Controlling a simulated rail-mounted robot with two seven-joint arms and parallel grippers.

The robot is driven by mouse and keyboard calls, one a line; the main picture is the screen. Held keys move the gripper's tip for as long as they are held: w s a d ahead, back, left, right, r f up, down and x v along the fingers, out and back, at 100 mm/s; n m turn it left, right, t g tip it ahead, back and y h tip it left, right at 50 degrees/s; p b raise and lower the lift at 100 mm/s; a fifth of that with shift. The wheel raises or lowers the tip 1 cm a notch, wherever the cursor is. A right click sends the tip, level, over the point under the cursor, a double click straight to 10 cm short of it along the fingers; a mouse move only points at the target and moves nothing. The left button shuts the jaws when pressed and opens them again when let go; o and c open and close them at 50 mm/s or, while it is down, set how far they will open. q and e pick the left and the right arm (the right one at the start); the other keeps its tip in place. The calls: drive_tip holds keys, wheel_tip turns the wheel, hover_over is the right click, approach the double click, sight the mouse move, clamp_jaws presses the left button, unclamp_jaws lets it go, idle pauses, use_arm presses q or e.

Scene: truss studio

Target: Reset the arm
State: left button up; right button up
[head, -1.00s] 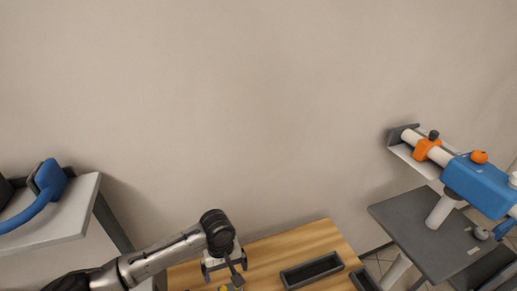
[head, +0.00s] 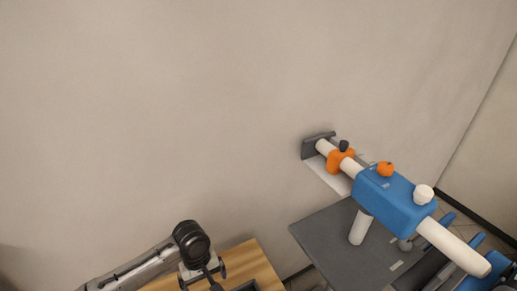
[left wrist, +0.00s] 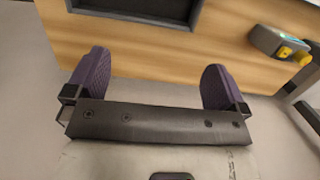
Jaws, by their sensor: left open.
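My left gripper (left wrist: 160,85) is open and empty in the left wrist view, with its two purple fingers wide apart. Its fingers show against a wooden table (left wrist: 130,45). In the head view my left arm comes in from the lower left, and its gripper end (head: 203,276) is above the wooden table (head: 258,267), partly cut off by the bottom edge. My right gripper is not in view.
A dark tray (left wrist: 150,8) lies on the table; its corner shows in the head view (head: 246,287). A grey box with yellow knobs (left wrist: 280,45) is at the right. A grey stand (head: 335,245) carries a blue and white device (head: 395,200) with orange parts.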

use_arm(q)
drive_tip(key=w+d+r+m+t, duration=0.2)
drive_tip(key=w+r+m+t, duration=0.1)
drive_tip(key=r+m+t, duration=0.3)
drive_tip(key=w+d+r+m+t, duration=0.1)
drive_tip(key=w+r+m+t, duration=0.15)
drive_tip(key=r+m, duration=0.65)
drive_tip(key=s+r+t+h, duration=0.1)
drive_tip(key=s+r+t, duration=0.4)
drive_tip(key=r, duration=0.1)
drive_tip(key=s+a+f+n+g+y, duration=0.1)
drive_tip(key=s+a+f+n+g, duration=0.1)
drive_tip(key=s+a+f+n, duration=0.65)
drive_tip(key=s+a+f+m+g, duration=0.1)
drive_tip(key=s+f+g, duration=0.5)
drive_tip(key=s+f, duration=1.55)
wheel_tip(320, 180, up, 32)
drive_tip(key=s+p, duration=0.1)
drive_tip(key=p, duration=2.9)
drive_tip(key=shift+s+a+f+y, duration=0.2)
drive_tip(key=shift+s+y, duration=0.1)
drive_tip(key=shift+s, duration=0.1)
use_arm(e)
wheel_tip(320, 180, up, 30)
